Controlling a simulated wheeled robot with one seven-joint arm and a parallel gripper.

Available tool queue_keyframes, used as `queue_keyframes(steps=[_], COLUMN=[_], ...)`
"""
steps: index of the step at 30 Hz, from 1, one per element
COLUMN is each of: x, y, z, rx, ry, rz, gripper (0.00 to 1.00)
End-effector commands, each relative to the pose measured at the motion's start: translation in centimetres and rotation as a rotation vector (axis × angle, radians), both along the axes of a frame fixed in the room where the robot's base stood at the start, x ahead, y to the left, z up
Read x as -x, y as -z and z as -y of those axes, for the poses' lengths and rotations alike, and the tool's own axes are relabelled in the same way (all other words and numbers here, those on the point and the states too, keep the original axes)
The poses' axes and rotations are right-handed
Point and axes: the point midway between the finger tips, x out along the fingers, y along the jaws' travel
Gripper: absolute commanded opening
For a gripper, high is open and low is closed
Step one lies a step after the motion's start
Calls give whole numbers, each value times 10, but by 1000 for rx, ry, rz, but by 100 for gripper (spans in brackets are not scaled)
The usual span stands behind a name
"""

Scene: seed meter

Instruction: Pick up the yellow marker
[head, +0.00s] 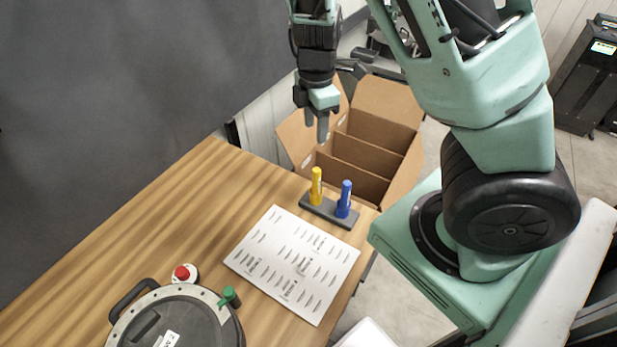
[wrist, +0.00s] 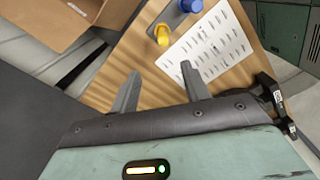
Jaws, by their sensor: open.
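The yellow marker (head: 316,186) stands upright in a dark grey holder (head: 328,211) near the back edge of the wooden table. A blue marker (head: 344,199) stands in the same holder, to its right. My gripper (head: 316,133) is above and beyond the yellow marker in the head view, fingers pointing down, open and empty. In the wrist view the yellow marker (wrist: 162,34) is beyond the fingertips of my gripper (wrist: 160,80), seen from above between the lines of the two fingers. The blue marker (wrist: 191,5) is cut by the top edge there.
A printed white sheet (head: 292,262) lies in front of the holder. A round grey device (head: 174,318) with a red button (head: 182,273) and a green knob (head: 229,296) is at the near left. An open divided cardboard box (head: 365,150) stands behind the table.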

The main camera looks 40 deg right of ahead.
Motion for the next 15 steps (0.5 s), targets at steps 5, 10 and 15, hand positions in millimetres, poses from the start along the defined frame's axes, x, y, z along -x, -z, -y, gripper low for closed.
queue_keyframes(steps=[5,10,15], x=[1,1,1], y=[37,74,103], z=[1,1,0], rx=[-1,-1,-1], ry=[3,3,3], rz=[-3,-2,-1], gripper=[47,47,47])
